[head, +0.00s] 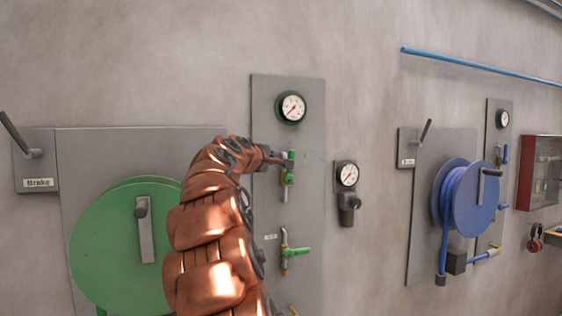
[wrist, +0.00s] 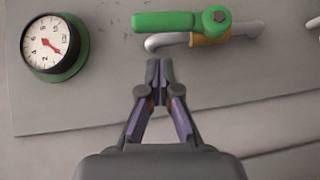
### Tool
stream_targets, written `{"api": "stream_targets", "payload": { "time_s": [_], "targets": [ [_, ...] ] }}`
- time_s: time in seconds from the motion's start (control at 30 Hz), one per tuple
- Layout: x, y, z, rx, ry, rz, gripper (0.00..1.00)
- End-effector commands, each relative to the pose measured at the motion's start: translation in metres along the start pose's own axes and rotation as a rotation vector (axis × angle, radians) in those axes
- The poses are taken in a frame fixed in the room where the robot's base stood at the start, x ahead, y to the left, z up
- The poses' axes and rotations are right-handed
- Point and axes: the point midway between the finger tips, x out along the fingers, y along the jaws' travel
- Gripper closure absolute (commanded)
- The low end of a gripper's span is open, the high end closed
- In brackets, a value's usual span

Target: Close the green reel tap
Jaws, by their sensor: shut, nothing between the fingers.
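The upper green-handled tap (head: 289,168) is on the grey panel beside the green reel (head: 115,245). Its green lever stands upright, along its pipe. In the wrist view the tap's green lever (wrist: 170,21) lies along the grey pipe, its pivot at the right end on a brass body. My gripper (wrist: 160,70) is shut and empty, with its tips just below the lever and pipe in that view. In the head view my gripper (head: 274,161) is at the tap's left; contact cannot be told. My arm hides part of the reel.
A lower green-handled tap (head: 295,251) has its lever crosswise to its pipe. A green-rimmed gauge (head: 291,107) is above the upper tap; a dark gauge fitting (head: 348,190) is to the right. The blue reel (head: 467,195) is farther right. Bare wall lies between.

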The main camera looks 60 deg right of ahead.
Motion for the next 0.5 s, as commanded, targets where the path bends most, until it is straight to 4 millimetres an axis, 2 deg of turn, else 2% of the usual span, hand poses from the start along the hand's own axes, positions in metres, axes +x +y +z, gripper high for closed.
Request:
{"api": "stream_targets", "payload": {
  "time_s": [0.03, 0.5],
  "targets": [
    [-0.009, -0.001, -0.008, 0.000, 0.005, 0.001, 1.00],
    [-0.080, -0.002, -0.002, 0.001, -0.003, -0.001, 1.00]
  ]
}}
